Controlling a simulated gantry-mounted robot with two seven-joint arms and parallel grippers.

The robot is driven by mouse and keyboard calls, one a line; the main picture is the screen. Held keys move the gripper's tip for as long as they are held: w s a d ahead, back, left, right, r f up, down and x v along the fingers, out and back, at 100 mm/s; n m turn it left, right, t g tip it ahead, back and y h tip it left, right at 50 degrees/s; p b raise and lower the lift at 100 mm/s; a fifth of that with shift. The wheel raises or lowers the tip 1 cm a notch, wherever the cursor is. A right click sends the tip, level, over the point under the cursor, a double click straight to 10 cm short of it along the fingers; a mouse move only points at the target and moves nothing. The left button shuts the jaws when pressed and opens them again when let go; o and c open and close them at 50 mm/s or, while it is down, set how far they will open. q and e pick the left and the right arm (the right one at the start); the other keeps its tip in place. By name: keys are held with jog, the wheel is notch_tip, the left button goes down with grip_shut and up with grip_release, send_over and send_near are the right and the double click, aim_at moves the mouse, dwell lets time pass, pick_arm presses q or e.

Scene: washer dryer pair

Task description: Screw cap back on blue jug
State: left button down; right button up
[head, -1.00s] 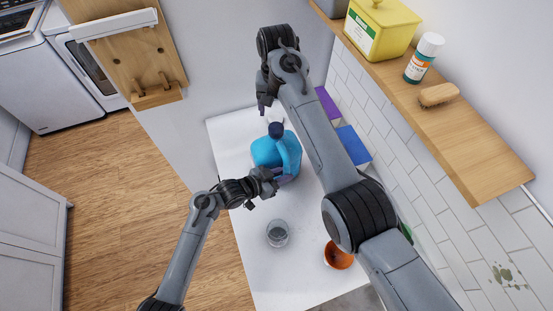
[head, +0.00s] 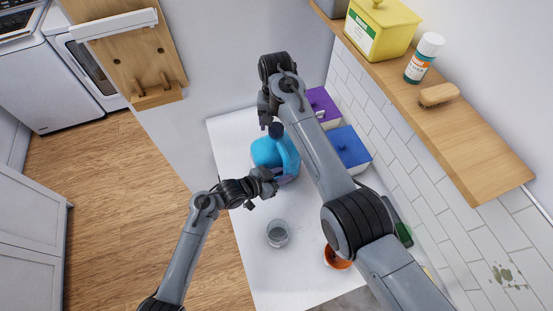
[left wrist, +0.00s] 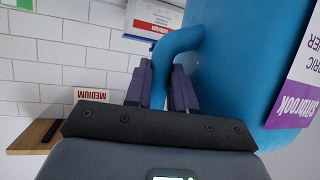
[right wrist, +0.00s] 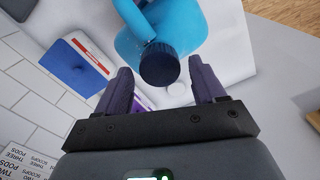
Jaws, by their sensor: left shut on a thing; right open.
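The blue jug (head: 268,153) stands on the white counter, its purple label showing in the left wrist view (left wrist: 295,95). A dark cap (head: 276,130) sits at the top of its neck; how tightly it is seated cannot be told. My left gripper (head: 270,183) is shut on the jug's handle (left wrist: 165,68). My right gripper (head: 265,115) is open beside the cap. In the right wrist view the cap (right wrist: 160,66) lies between and beyond the open fingertips, with a gap visible to the right finger.
A clear cup (head: 277,233) and an orange bowl (head: 338,256) stand on the counter's near part. A blue box (head: 348,146) and a purple box (head: 322,103) are along the tiled wall. A wooden shelf (head: 470,140) with several items juts out above on the right.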

jog(key=shift+f, duration=0.9)
jog(key=shift+c, duration=0.4)
jog(key=c, duration=1)
jog(key=o, duration=1.2)
jog(key=shift+o, duration=0.2)
jog(key=shift+r, duration=0.1)
notch_tip(320, 180, up, 12)
pick_arm(q)
jog(key=c, duration=0.9)
grip_release()
jog(key=shift+o, duration=0.2)
